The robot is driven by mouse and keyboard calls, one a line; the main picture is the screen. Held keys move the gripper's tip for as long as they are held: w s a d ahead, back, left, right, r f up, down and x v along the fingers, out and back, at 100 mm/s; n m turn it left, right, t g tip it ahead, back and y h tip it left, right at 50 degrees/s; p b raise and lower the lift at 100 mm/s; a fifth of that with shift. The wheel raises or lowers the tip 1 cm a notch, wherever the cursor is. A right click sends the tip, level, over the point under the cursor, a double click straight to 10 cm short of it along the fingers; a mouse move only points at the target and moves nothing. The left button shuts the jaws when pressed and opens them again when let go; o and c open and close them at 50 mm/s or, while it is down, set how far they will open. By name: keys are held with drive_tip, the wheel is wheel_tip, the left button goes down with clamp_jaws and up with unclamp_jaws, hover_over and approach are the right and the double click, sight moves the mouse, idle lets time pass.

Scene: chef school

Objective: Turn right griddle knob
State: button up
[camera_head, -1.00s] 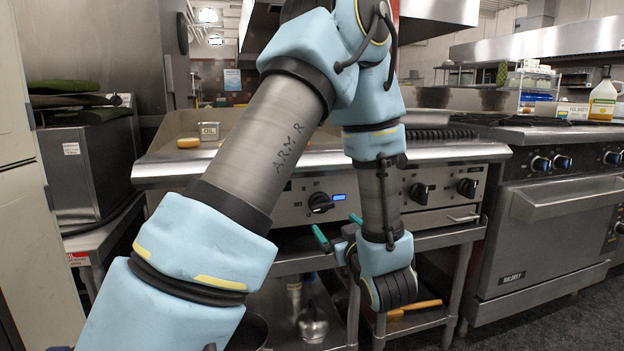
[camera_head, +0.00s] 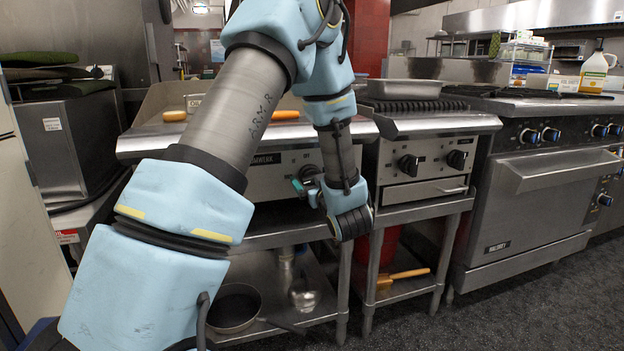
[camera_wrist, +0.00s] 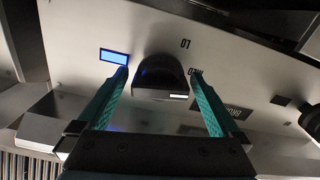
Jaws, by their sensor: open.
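The griddle (camera_head: 150,140) has a steel front panel. Its black knob (camera_head: 307,172) is partly hidden behind my gripper in the head view. In the wrist view the dark knob (camera_wrist: 161,76) sits between the two teal fingers, with a lit blue display (camera_wrist: 114,57) just left of it. My gripper (camera_wrist: 161,88) is open, one finger on each side of the knob. I cannot tell whether either finger touches it. In the head view my gripper (camera_head: 304,184) is close to the panel, with its fingers mostly hidden.
Right of the griddle stands a grill unit (camera_head: 430,125) with two black knobs (camera_head: 408,165), then an oven range (camera_head: 545,200). A shelf below the griddle holds a pan (camera_head: 234,306). The floor at front right is clear.

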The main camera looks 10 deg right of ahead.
drive_tip(key=c, duration=1.3)
